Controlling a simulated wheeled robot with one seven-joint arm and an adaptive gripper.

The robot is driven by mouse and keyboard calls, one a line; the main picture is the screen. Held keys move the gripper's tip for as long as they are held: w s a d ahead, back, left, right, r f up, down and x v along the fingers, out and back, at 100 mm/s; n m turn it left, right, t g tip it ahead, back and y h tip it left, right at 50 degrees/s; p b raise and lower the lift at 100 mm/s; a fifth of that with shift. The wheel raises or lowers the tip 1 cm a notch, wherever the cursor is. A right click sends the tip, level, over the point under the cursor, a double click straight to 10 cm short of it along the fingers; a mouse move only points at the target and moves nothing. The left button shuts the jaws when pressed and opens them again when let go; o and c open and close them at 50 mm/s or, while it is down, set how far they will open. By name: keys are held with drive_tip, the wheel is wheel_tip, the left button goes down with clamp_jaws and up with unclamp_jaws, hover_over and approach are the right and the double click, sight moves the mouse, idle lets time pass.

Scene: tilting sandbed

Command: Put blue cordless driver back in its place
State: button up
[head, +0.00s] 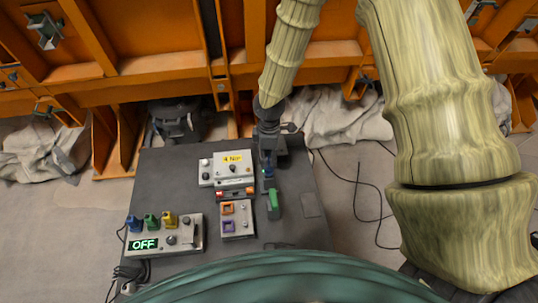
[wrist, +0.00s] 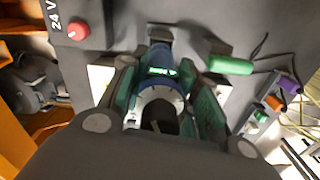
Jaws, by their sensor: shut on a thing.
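The blue cordless driver (wrist: 160,97) is between the teal pads of my gripper (wrist: 166,85) in the wrist view. It has a pale numbered ring and a lit green display. My gripper is shut on it. In the head view the driver (head: 268,172) shows as a small blue part below my gripper (head: 268,155), over the right half of the grey table. Its lower end is hidden, and I cannot tell whether it touches the table. A green driver (head: 273,203) stands just in front of it and also shows in the wrist view (wrist: 230,65).
On the grey table (head: 170,165) are a box with a yellow "4 Nm" label (head: 232,168), a panel with orange and purple square sockets (head: 237,220), and a control box reading OFF (head: 165,237). A red knob (wrist: 77,30) shows by "24 V". Cables lie right of the table.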

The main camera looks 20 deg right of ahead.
drive_tip(key=shift+f, duration=0.4)
drive_tip(key=o, duration=1.6)
drive_tip(key=shift+o, duration=0.2)
drive_tip(key=shift+r, duration=0.1)
drive_tip(key=shift+r+p, duration=2.75)
drive_tip(key=shift+r, duration=1.15)
